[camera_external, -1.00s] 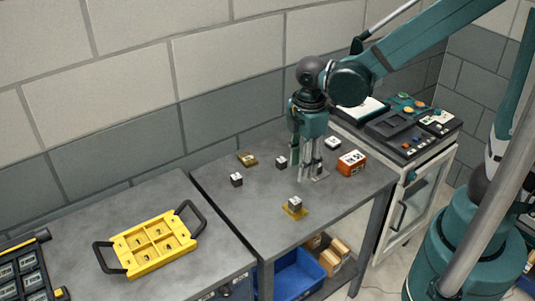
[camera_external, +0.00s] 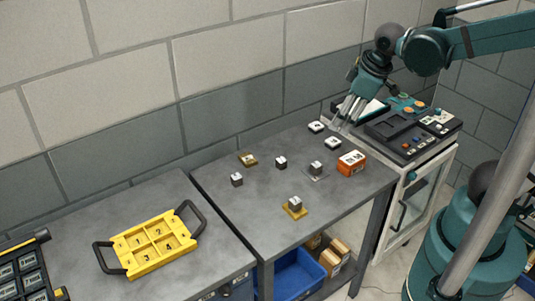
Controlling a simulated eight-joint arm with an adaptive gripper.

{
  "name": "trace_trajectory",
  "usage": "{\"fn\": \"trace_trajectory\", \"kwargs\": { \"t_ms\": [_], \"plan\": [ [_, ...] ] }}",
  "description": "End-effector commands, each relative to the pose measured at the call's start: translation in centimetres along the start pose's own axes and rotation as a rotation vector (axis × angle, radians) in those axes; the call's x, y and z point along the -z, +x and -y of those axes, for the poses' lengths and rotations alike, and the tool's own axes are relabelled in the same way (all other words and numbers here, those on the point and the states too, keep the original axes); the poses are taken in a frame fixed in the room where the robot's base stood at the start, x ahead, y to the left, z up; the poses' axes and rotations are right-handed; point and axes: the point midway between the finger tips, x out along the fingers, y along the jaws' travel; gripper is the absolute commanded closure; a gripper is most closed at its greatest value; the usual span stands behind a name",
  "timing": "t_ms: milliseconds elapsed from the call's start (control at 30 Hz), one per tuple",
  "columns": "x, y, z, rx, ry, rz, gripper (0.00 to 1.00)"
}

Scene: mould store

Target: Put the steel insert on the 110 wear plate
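Several small dark blocks with pale labelled tops stand on the grey table; the labels are too small to read, so I cannot tell which one is the steel insert. One block (camera_external: 317,168) sits on a thin silvery plate (camera_external: 322,177) at the right of the table. Another block (camera_external: 295,202) sits on a brass-coloured plate (camera_external: 294,212) near the front edge. Two blocks stand bare, one at the left (camera_external: 236,180) and one in the middle (camera_external: 281,163). My gripper (camera_external: 345,113) is tilted above the back right corner, fingers apart, with nothing visible between them.
Another brass-coloured piece (camera_external: 248,159) lies at the back left. Two flat white-topped pieces (camera_external: 333,142) (camera_external: 317,127) lie at the back right, near an orange box (camera_external: 352,163). A yellow tray (camera_external: 150,262) is on the left bench. A control console (camera_external: 402,132) stands to the right.

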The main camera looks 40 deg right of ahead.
Motion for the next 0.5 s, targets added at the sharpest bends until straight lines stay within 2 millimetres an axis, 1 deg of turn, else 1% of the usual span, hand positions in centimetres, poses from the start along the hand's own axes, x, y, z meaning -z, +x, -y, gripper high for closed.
{"fn": "trace_trajectory", "kwargs": {
  "t_ms": [33, 200, 500],
  "plan": [
    [-0.7, -0.5, -0.6, -0.011, 0.039, -0.011, 0.66],
    [-2.3, -2.1, -2.2, -0.049, 0.176, -0.057, 0.66],
    [-5.4, -4.8, -4.8, -0.113, 0.417, -0.144, 0.66]
  ]
}}
